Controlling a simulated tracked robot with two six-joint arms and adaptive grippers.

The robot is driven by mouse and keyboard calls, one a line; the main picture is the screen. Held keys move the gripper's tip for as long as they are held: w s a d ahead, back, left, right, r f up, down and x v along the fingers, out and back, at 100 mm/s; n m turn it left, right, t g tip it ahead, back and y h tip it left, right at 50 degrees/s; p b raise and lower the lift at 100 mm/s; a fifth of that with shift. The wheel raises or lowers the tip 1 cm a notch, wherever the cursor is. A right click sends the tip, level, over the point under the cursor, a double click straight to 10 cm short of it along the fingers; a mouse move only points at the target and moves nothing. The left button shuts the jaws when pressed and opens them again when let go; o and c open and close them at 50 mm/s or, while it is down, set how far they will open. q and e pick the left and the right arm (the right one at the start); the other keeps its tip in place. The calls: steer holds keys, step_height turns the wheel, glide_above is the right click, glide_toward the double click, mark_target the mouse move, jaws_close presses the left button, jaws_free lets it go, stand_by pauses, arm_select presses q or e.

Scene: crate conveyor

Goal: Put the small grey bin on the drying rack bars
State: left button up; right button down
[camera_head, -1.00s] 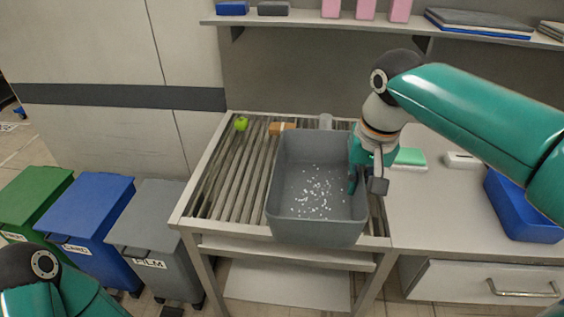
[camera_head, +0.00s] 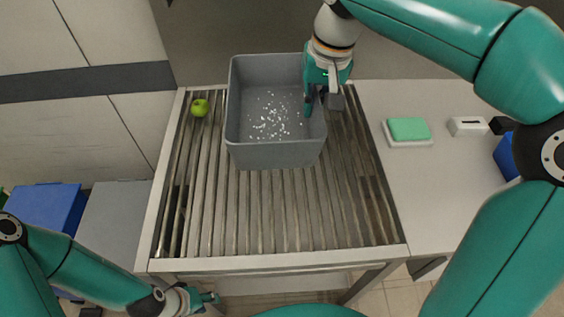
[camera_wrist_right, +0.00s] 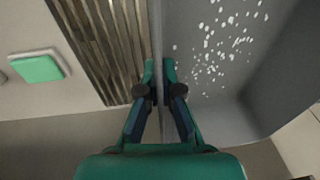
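The small grey bin (camera_head: 275,154) is upright over the back middle of the drying rack bars (camera_head: 270,215), with white bits scattered on its floor. I cannot tell whether its base touches the bars. My right gripper (camera_head: 321,108) is at the bin's right wall. In the right wrist view the right gripper (camera_wrist_right: 160,72) has one finger on each side of the bin wall (camera_wrist_right: 157,45) and is shut on it. My left gripper (camera_head: 212,298) is low at the front left, apart from the rack; its fingers are too small to judge.
A green apple (camera_head: 200,108) lies on the bars left of the bin. The counter right of the rack holds a green sponge (camera_head: 409,128) on a white dish and a white box (camera_head: 468,126). The front bars are clear. Blue (camera_head: 45,212) and grey (camera_head: 112,220) bins stand at left.

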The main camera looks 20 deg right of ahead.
step_height(320, 180, down, 19)
steer(key=shift+f, duration=0.15)
stand_by(0.4)
steer(key=c, duration=1.8)
jaws_free()
steer(key=shift+f, duration=0.1)
steer(key=o, duration=0.5)
steer(key=r, duration=0.4)
steer(key=s+r, duration=0.1)
steer(key=r, duration=0.3)
steer(key=s+r, duration=0.1)
steer(key=r, duration=0.3)
steer(key=shift+d, duration=0.4)
